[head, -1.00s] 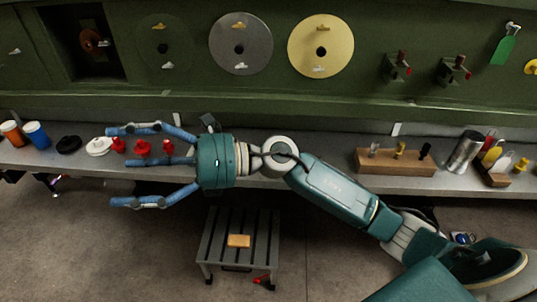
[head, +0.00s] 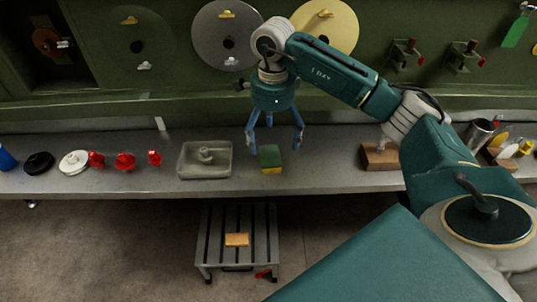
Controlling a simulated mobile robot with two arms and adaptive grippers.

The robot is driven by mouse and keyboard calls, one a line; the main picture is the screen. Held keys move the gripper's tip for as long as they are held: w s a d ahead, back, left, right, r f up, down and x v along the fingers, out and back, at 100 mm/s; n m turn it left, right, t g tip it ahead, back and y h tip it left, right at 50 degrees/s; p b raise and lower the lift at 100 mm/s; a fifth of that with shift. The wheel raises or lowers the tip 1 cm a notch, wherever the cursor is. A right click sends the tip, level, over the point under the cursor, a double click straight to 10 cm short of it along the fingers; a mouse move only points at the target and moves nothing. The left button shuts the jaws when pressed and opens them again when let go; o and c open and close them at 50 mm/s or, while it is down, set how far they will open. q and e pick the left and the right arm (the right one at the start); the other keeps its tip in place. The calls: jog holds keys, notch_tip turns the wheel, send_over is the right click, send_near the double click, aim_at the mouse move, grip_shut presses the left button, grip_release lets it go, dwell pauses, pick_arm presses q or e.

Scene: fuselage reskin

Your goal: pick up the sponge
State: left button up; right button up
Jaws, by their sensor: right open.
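A sponge (head: 270,159), green on top and yellow below, rests on the grey bench at the middle of the head view. My right gripper (head: 272,143) points down above and around the sponge's far side, its blue fingers spread open and empty. I cannot tell whether any finger touches the sponge. An orange-tan block (head: 237,240), possibly another sponge, lies on a slatted step stool below the bench. My left gripper is not in view.
A grey tray (head: 190,172) with a knob-like object stands just left of the sponge. Red fittings (head: 125,162), a white disc (head: 74,163) and a black disc (head: 38,163) lie farther left. A wooden block (head: 375,160) stands right. The step stool (head: 211,250) is on the floor.

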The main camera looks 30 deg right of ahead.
aim_at(270, 155)
jog(key=shift+w+f, duration=0.1)
jog(key=shift+f, duration=0.75)
jog(key=f+p, duration=0.2)
jog(key=f, duration=0.1)
jog(key=f+p, duration=0.1)
jog(key=shift+w+a+f, duration=0.2)
jog(key=shift+w+a, duration=0.05)
jog(key=shift+f, duration=0.45)
jog(key=shift+w, duration=0.1)
jog(key=c, duration=0.7)
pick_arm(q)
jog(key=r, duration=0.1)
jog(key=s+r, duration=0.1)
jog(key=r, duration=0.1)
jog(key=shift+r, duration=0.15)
pick_arm(e)
jog(key=c, duration=0.4)
